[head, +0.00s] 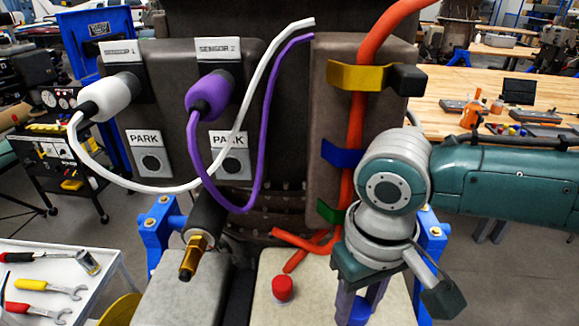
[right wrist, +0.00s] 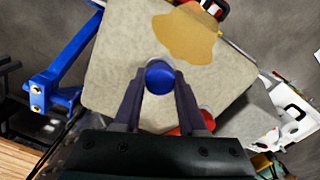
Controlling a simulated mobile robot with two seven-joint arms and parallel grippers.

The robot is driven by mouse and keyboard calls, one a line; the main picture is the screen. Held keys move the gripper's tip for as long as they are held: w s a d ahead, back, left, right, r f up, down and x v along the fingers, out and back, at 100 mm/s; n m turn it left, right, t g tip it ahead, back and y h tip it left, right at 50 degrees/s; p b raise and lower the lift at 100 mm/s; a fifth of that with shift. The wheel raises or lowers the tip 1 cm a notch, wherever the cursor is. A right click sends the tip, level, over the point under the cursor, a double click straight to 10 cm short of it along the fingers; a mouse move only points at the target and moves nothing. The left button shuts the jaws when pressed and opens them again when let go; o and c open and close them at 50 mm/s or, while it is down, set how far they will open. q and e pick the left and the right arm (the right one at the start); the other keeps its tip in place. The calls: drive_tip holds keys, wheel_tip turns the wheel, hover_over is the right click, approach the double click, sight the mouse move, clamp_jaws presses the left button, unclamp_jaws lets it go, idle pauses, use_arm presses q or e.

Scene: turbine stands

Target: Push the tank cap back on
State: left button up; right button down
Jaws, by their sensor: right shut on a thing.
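My right gripper (head: 362,308) points down over the right side of the pale tank (head: 313,296) in the head view. In the right wrist view its fingers (right wrist: 159,82) are shut on a round blue cap (right wrist: 159,74), seen against the tank's stained top (right wrist: 120,65). I cannot tell whether the cap touches the tank. A red knob-like piece (head: 282,289) stands upright on the tank top, left of my gripper. It is partly hidden behind a finger in the wrist view (right wrist: 205,117). My left gripper is out of view.
A dark panel with a white connector (head: 105,97) and a purple connector (head: 208,97) stands behind. Orange hose (head: 352,130) runs down beside my right arm. A brass-tipped fitting (head: 193,258) juts out left of the tank. Blue brackets (head: 160,225) flank it. A white tool tray (head: 95,285) is at left.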

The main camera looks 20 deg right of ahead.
sight(358, 307)
drive_tip(key=shift+s+d+f, duration=0.1)
drive_tip(key=shift+f, duration=0.15)
drive_tip(key=c, duration=0.8)
unclamp_jaws()
drive_tip(key=o, duration=0.5)
drive_tip(key=shift+r, duration=0.1)
drive_tip(key=shift+o, duration=0.2)
drive_tip(key=shift+r, duration=0.1)
wheel_tip(358, 307, up, 7)
drive_tip(key=p, duration=0.8)
